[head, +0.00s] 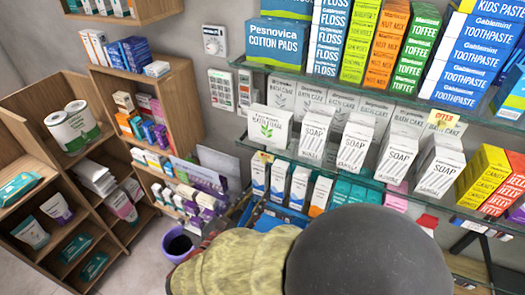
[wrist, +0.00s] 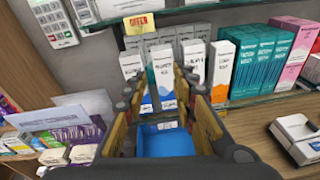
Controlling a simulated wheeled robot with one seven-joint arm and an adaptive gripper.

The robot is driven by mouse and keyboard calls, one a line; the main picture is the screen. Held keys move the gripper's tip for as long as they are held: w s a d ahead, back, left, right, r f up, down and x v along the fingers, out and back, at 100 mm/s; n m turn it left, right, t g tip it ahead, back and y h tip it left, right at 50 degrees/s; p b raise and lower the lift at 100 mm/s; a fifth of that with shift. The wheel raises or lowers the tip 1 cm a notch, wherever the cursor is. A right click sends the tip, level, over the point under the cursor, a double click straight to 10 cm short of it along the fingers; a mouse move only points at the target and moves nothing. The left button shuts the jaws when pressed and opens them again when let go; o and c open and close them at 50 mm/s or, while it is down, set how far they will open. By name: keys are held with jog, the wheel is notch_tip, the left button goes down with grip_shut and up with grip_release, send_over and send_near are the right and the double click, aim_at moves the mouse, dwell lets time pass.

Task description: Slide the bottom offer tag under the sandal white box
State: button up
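The lower yellow offer tag (head: 262,157) is on the front edge of the lower glass shelf, at its left end, below a white box with a green leaf (head: 270,126). The tag also shows at the top of the wrist view (wrist: 138,24). A second yellow tag (head: 447,119) hangs on the upper shelf edge. My gripper (wrist: 168,85) is open, below the tag, facing white cartons (wrist: 162,75).
A blue object (wrist: 165,142) shows between my fingers, apparently beyond them; I cannot tell whether it touches. Teal boxes (wrist: 255,65) stand at right. A white device (wrist: 300,138) lies on the counter. A purple bin (head: 178,245) stands on the floor.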

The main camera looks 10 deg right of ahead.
jog(key=n+t, duration=0.2)
send_near(263, 162)
jog(key=shift+p+x, duration=0.45)
jog(key=shift+x, duration=3.7)
jog(key=shift+c, duration=1.2)
jog(key=c, duration=0.4)
grip_shut()
